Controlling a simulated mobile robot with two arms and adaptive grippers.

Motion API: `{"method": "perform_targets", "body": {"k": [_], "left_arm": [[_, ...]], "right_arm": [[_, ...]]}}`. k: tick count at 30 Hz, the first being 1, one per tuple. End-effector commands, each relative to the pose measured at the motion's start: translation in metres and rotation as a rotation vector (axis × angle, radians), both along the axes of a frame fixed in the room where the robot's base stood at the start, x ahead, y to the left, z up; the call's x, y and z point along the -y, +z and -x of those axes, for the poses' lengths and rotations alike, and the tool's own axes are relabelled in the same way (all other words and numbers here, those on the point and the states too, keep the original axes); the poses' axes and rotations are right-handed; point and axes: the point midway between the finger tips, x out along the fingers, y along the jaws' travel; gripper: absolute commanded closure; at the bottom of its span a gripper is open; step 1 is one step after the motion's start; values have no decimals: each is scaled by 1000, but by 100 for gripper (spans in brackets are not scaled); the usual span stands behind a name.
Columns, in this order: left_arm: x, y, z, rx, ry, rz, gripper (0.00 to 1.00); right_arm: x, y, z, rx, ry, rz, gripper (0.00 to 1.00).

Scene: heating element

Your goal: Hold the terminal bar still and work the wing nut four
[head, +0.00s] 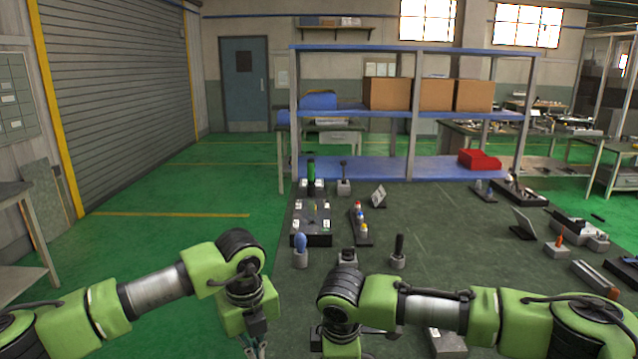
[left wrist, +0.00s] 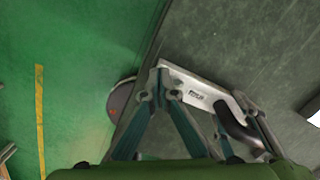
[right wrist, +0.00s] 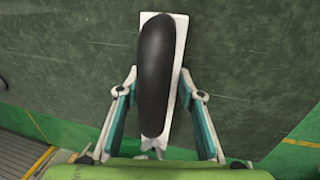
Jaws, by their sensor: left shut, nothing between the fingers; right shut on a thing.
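My left gripper (left wrist: 160,88) is shut and empty; in the left wrist view its fingertips are close together by the near end of a silver plate. In the head view it hangs low at the table's left edge (head: 258,348). My right gripper (right wrist: 159,75) is shut on a silver plate with a curved black handle (right wrist: 160,75). A similar lettered silver plate (left wrist: 197,92) with a black handle shows in the left wrist view. Whether my left fingertips touch it I cannot tell. I cannot make out which thing is the terminal bar or the wing nut four.
The dark worktable (head: 450,235) holds a black board with small parts (head: 312,238), a blue-topped knob (head: 300,245), a black-handled post (head: 398,250) and a tilted panel (head: 522,222). A blue shelf (head: 400,168) stands behind. The middle of the table is mostly clear.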

Motion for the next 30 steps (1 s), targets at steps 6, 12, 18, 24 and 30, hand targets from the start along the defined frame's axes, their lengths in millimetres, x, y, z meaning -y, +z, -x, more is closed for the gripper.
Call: {"method": "perform_targets", "body": {"k": [6, 12, 18, 24, 30], "left_arm": [[4, 0, -3, -1, -1, 0, 100], [9, 0, -7, -1, -1, 0, 100], [14, 0, -9, 0, 0, 0, 100], [17, 0, -9, 0, 0, 0, 100], [18, 0, -9, 0, 0, 0, 100]], "right_arm": [[1, -4, 2, -6, -1, 4, 100], [1, -4, 2, -6, -1, 4, 100], [1, -4, 2, -6, -1, 4, 100], [1, -4, 2, -6, -1, 4, 100], [1, -4, 2, -6, -1, 4, 100]]}}
